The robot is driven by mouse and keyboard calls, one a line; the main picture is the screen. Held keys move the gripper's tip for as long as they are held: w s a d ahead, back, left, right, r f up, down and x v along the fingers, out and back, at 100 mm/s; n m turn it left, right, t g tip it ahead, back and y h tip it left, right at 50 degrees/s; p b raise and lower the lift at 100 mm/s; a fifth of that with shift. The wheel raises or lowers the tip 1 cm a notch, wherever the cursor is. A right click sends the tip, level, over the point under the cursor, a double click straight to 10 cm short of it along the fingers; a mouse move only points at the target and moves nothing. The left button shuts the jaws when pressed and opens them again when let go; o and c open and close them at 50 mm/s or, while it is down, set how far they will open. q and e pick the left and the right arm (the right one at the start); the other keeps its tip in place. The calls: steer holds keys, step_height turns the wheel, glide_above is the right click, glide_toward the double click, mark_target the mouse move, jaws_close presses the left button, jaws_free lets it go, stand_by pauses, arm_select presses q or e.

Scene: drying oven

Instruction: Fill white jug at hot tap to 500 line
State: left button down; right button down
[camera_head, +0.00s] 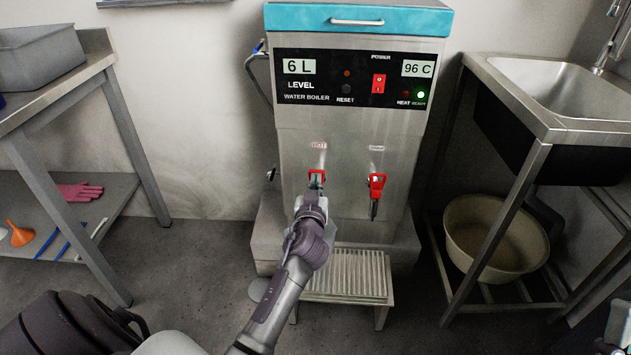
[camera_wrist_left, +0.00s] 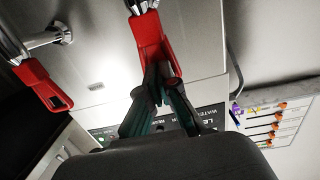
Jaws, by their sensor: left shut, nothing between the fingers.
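The water boiler (camera_head: 345,148) stands against the wall, its panel reading 6 L and 96 C with a green light lit. Its hot tap (camera_head: 317,177) has a red lever, at the left of the front. My left gripper (camera_head: 315,187) is shut and empty at this tap. In the left wrist view its fingertips (camera_wrist_left: 160,78) are close against the red lever (camera_wrist_left: 148,35); I cannot tell whether they press it. The second red tap (camera_head: 376,184) is to the right and free.
A slatted stand (camera_head: 345,275) is below the taps. A steel sink (camera_head: 560,88) is at the right, with a beige basin (camera_head: 494,235) beneath. A shelved table (camera_head: 82,88) at the left holds a grey tub (camera_head: 38,58), pink gloves (camera_head: 80,191) and an orange funnel (camera_head: 20,234).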

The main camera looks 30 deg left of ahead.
steer(key=w+d+f+g+h+p, duration=0.1)
steer(key=w+f+g+h+p, duration=0.15)
steer(key=f+g, duration=0.55)
steer(key=w+d+f+g+h+p, duration=0.1)
steer(key=f+g+h+p, duration=0.3)
steer(key=f, duration=0.6)
steer(key=s+d+f+m+g+p, duration=0.1)
steer(key=s+d+f+g+p, duration=0.1)
steer(key=s+f+g, duration=0.35)
steer(key=s+d+f+g+p, duration=0.25)
steer(key=s+g, duration=0.35)
steer(key=s, duration=0.3)
arm_select(q)
steer(key=w+g+p, duration=0.1)
steer(key=g, duration=0.1)
steer(key=a+r+g+h+p, duration=0.1)
steer(key=shift+w+g+h, duration=0.3)
steer(key=shift+w+g, duration=0.1)
steer(key=shift+w+a+g+h+p, duration=0.15)
steer(key=shift+w+g+h+p, duration=0.2)
steer(key=shift+p, duration=0.8)
steer(key=shift+s+f, duration=0.1)
arm_select(e)
steer(key=s+d+f+x, duration=0.1)
steer(key=s+x, duration=0.2)
steer(key=x, duration=1.2)
steer(key=shift+d+g+h, duration=0.25)
steer(key=shift+g+h, duration=0.1)
steer(key=shift+h, duration=0.1)
